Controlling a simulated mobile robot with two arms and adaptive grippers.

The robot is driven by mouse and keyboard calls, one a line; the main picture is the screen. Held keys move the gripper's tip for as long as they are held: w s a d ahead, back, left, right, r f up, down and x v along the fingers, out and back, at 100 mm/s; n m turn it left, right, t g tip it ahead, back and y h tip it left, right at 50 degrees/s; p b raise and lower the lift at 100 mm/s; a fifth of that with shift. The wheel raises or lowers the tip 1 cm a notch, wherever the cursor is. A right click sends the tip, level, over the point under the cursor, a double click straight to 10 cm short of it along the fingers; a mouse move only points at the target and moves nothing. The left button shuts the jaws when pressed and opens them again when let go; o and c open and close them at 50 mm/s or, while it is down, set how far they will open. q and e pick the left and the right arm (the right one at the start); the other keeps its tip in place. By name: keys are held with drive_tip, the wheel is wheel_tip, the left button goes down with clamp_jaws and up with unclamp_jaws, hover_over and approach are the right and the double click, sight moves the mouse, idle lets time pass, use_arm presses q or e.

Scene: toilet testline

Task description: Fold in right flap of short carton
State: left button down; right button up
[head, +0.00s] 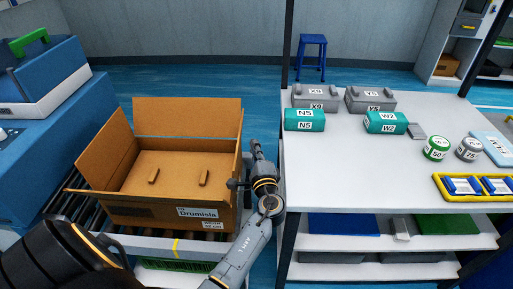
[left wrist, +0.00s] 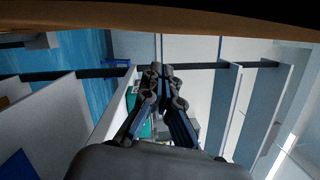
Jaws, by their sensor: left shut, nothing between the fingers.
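The short carton (head: 150,215) is brown, open at the top, and has a white label on its front. Its back flap (head: 185,117) and left flap (head: 108,150) stand up. The right flap (head: 238,155) stands roughly upright along the right side. Inside lies a brown panel with two small raised tabs. My left gripper (head: 256,148) is shut and empty, just right of the carton beside the right flap. Whether it touches the flap I cannot tell. In the left wrist view the closed fingers (left wrist: 163,72) show below a brown carton edge (left wrist: 190,18). My right gripper is not in view.
The carton stands on a roller conveyor (head: 60,207) beside a blue machine (head: 45,130). A white table (head: 340,175) to the right holds grey and teal boxes, cans and a yellow tray (head: 472,198). A narrow gap lies between conveyor and table.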

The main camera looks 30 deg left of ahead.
use_arm(q)
drive_tip(key=s+a+n, duration=0.1)
drive_tip(key=a+r+n, duration=0.1)
drive_tip(key=s+a+n+p, duration=0.1)
drive_tip(key=a+n, duration=0.1)
drive_tip(key=shift+s+r+g, duration=0.3)
drive_tip(key=shift+r, duration=0.05)
drive_tip(key=shift+s+a+r+n, duration=0.1)
drive_tip(key=shift+s+a+n, duration=0.25)
drive_tip(key=shift+a+n, duration=0.2)
drive_tip(key=shift+s+a+n+h, duration=0.35)
drive_tip(key=shift+a+n+h, duration=0.1)
drive_tip(key=shift+a, duration=0.2)
